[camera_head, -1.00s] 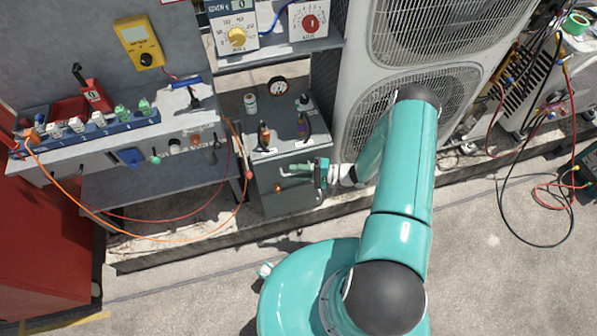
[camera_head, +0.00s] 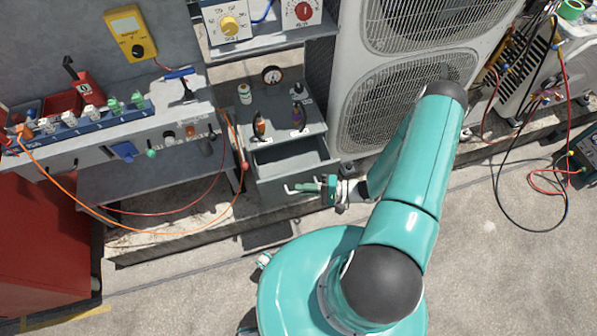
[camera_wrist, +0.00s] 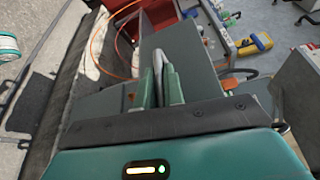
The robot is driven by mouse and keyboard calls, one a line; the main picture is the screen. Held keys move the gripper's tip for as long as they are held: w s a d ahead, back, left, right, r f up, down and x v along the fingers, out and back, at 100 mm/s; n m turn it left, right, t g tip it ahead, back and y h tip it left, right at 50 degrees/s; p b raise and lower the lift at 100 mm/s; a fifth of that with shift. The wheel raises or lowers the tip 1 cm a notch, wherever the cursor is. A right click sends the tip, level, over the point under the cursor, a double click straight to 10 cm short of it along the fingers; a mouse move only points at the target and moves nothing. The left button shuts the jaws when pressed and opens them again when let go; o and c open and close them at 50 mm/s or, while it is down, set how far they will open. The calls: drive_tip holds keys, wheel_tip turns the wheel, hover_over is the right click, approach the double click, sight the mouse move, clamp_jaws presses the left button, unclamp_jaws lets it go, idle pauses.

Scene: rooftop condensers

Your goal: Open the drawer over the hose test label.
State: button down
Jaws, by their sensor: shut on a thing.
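The grey drawer (camera_head: 268,196) in the small cabinet below the bench top stands pulled out, with its dark inside showing from above in the head view. My gripper (camera_head: 300,187) is at the drawer's front, with its fingers closed together on the handle, which they mostly hide. In the wrist view my fingers (camera_wrist: 160,72) are close together in front of a grey panel (camera_wrist: 188,52), which looks like the drawer front. I cannot read any hose test label in these frames.
Bottles and a gauge (camera_head: 272,75) stand on the cabinet top. An orange hose (camera_head: 110,222) loops left of the cabinet. A large condenser unit (camera_head: 375,75) stands behind my arm. A red cabinet (camera_head: 45,245) is at the left. The concrete floor in front is mostly clear.

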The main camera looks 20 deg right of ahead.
drive_tip(key=s, duration=0.5)
drive_tip(key=shift+s, duration=0.3)
drive_tip(key=c, duration=1.5)
unclamp_jaws()
drive_tip(key=shift+d, duration=0.1)
drive_tip(key=v, duration=1.3)
drive_tip(key=shift+s+d, duration=0.15)
drive_tip(key=shift+d, duration=0.2)
drive_tip(key=shift+r, duration=0.15)
